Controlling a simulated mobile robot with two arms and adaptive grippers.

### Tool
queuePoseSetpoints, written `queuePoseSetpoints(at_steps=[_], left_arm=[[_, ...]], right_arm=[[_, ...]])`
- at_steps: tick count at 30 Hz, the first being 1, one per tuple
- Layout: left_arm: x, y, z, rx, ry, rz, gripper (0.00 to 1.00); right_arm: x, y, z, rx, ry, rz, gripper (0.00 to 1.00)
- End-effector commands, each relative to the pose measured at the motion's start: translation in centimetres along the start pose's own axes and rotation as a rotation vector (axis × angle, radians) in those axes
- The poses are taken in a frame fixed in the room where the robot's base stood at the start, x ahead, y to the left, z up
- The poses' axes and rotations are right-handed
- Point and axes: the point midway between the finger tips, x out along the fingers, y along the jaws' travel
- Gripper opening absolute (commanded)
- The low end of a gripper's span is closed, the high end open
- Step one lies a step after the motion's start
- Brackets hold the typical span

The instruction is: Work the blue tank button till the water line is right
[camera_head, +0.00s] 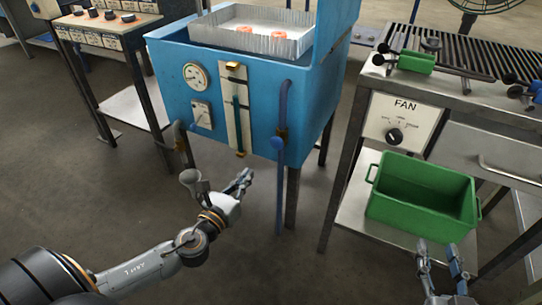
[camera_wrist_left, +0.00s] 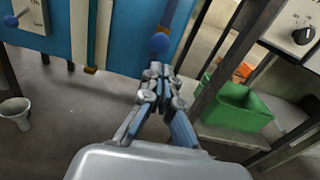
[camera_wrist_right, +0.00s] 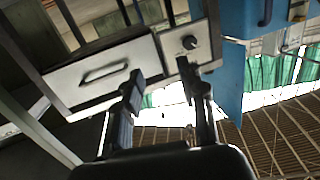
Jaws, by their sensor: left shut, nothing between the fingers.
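The blue tank (camera_head: 215,75) stands ahead of me. The sight gauge (camera_head: 237,110) is a pale upright plate with a dark teal tube; the exact water line is too small to read. My right gripper (camera_head: 440,248) is open and empty.
A grey funnel-like cup (camera_head: 190,178) is beside my left wrist in the head view. A green bin (camera_head: 420,205) stands on the shelf under the fan panel (camera_head: 402,122) at right. Open floor lies before the tank.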

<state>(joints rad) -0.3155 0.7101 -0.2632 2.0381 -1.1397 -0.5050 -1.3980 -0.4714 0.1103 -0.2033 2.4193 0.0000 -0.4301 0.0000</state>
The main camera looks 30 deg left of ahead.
Motion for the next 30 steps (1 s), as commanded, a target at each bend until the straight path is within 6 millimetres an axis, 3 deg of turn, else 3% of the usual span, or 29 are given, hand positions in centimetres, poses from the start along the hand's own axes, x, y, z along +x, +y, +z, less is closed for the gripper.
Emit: queuePoseSetpoints(at_steps=[17,22,30], left_arm=[[0.7,-0.4,0.7,0.031,-0.022,-0.01,0.0],[3.2,-0.4,0.8,0.03,-0.025,-0.01,0.0],[8.4,-0.4,0.9,0.03,-0.025,-0.01,0.0]], right_arm=[[-0.3,0.0,-0.9,0.0,0.027,-0.001,0.4],[-0.2,-0.1,-1.2,0.0,0.051,-0.002,0.4],[-0.2,-0.4,-3.6,0.004,0.184,-0.01,0.4]])
